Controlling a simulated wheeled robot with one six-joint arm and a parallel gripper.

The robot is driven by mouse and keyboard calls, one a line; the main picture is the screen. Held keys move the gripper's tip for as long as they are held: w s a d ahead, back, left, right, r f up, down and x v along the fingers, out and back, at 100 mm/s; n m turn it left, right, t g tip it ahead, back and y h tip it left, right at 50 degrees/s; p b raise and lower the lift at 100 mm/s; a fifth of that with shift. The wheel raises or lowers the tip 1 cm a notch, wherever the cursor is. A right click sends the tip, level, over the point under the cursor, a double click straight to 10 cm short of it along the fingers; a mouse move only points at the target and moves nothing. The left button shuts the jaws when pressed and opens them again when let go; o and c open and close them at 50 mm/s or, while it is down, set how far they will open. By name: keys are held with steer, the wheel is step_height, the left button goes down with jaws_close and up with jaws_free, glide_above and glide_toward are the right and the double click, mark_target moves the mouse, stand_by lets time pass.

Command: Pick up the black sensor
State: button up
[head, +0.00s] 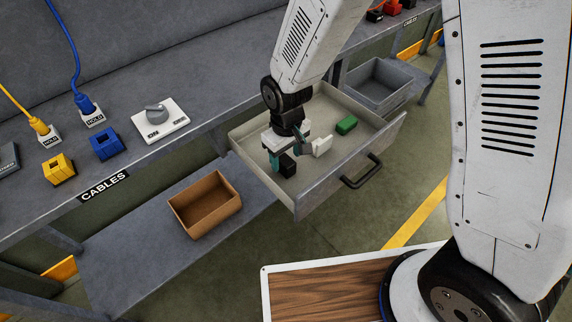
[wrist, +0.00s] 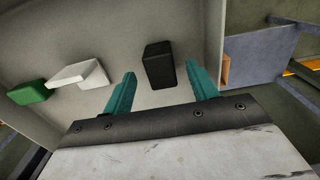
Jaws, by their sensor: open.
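The black sensor (wrist: 159,65) is a small dark block lying on the floor of the open drawer (head: 251,128). It also shows in the head view (head: 287,165), partly behind a finger. My gripper (wrist: 162,92) is open, with its teal fingers pointing down into the drawer. In the wrist view the sensor lies between the two fingers, slightly beyond the tips, with a gap on both sides. I cannot tell the exact height of the fingertips above the drawer floor.
A white block (wrist: 80,75) lies close to one finger, and a green block (head: 347,124) lies farther off in the drawer. A brown open box (head: 206,203) stands on the lower shelf. A grey bin (head: 378,82) stands behind the drawer. The drawer walls surround my gripper.

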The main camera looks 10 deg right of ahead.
mark_target(286, 160)
step_height(286, 160, down, 3)
steer(key=shift+a+f, duration=0.1)
steer(key=shift+f, duration=0.1)
steer(key=shift+c, duration=0.4)
steer(key=c, duration=1)
steer(key=shift+r, duration=0.15)
